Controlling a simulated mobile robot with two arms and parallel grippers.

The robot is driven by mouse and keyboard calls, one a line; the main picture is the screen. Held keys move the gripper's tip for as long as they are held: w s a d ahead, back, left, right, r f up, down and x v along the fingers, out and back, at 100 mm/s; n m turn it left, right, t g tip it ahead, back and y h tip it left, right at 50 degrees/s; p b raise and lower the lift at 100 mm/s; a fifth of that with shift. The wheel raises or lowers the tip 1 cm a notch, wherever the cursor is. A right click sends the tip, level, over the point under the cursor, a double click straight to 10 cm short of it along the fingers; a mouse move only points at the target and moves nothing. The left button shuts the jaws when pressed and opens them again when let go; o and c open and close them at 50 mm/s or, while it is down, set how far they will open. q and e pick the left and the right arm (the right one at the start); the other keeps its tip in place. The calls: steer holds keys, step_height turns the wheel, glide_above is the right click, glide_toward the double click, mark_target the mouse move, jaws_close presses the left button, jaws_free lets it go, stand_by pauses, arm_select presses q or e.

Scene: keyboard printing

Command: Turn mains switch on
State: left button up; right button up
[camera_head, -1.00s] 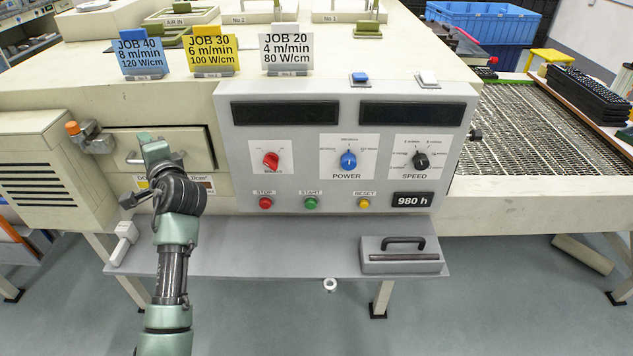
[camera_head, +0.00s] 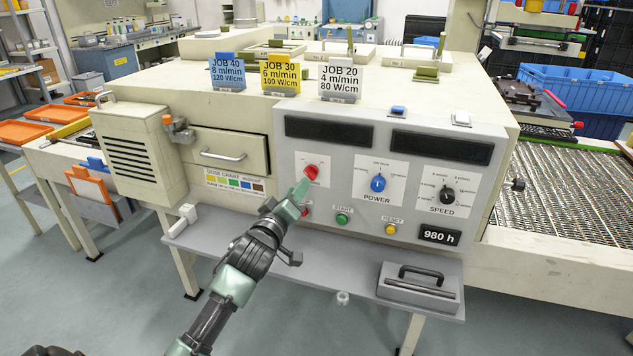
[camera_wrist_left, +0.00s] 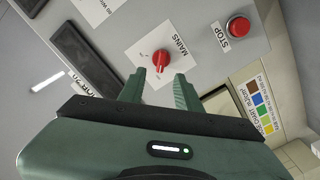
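The red mains switch (camera_head: 311,172) is a rotary knob on a white plate at the left of the grey control panel (camera_head: 340,220). In the left wrist view the mains switch (camera_wrist_left: 160,57) sits just beyond the fingertips, beside its MAINS label. My left gripper (camera_head: 303,186) reaches up to it from below in the head view. In the wrist view the left gripper (camera_wrist_left: 164,72) has its two green fingers apart, with a gap between them in line with the knob. Whether a fingertip touches the knob I cannot tell. My right gripper is not in view.
The red stop button (camera_wrist_left: 238,27) is close beside the switch; the arm partly covers it in the head view. The green start button (camera_head: 343,218), blue power knob (camera_head: 378,184) and black speed knob (camera_head: 447,195) are to the right. A grey shelf (camera_head: 340,275) juts out below.

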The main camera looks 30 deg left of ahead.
mark_target(307, 175)
arm_select(q)
steer(key=x, duration=0.6)
steer(key=shift+w+a+p, duration=0.25)
steer(key=shift+w+p, duration=0.05)
steer(key=shift+w, duration=0.05)
jaws_close()
